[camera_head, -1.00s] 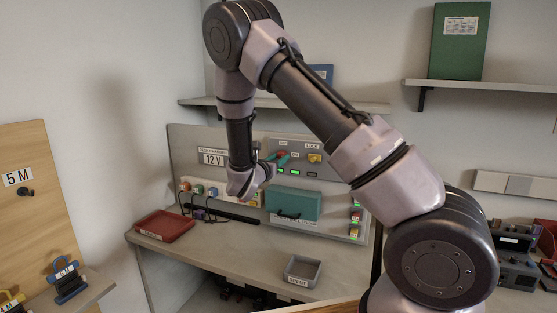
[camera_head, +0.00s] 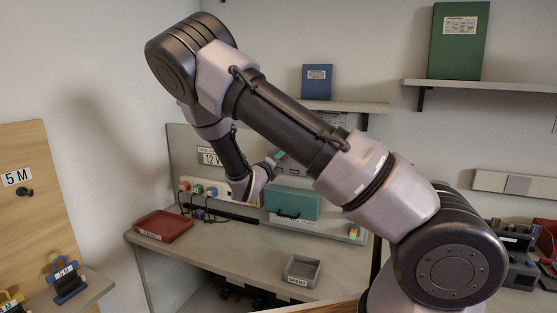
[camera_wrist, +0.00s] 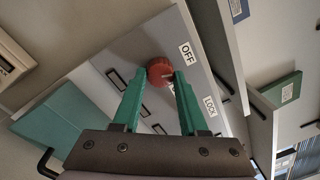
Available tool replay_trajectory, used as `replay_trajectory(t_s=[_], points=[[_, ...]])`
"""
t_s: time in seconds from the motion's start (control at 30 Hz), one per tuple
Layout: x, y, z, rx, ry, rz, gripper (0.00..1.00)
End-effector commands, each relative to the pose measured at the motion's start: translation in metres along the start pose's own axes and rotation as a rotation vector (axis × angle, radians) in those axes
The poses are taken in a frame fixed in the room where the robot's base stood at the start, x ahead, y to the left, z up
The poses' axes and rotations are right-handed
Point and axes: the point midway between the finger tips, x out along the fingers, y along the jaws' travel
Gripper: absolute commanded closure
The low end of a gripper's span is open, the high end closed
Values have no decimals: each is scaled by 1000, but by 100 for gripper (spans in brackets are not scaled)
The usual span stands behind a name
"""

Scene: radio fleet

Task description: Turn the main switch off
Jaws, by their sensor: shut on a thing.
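The main switch is a red round knob (camera_wrist: 159,70) on the grey panel, seen in the wrist view with an OFF label (camera_wrist: 188,60) beside it. My gripper (camera_wrist: 162,78) has green fingers, one on each side of the knob, and is shut on it. The fingertips hide part of the knob and the label next to it. In the head view my gripper (camera_head: 279,156) is at the panel (camera_head: 183,145), and my arm hides the knob there.
A LOCK label (camera_wrist: 210,106) is near the right finger. Several small panel windows (camera_wrist: 116,79) look dark.

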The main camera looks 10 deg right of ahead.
Motion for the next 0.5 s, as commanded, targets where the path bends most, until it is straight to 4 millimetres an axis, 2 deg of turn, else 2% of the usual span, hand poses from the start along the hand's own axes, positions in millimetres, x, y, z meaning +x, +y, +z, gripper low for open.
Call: replay_trajectory(t_s=[0.2,0.5], points=[[0,0,0,-166,-11,2,100],[0,0,0,-306,-19,4,100]])
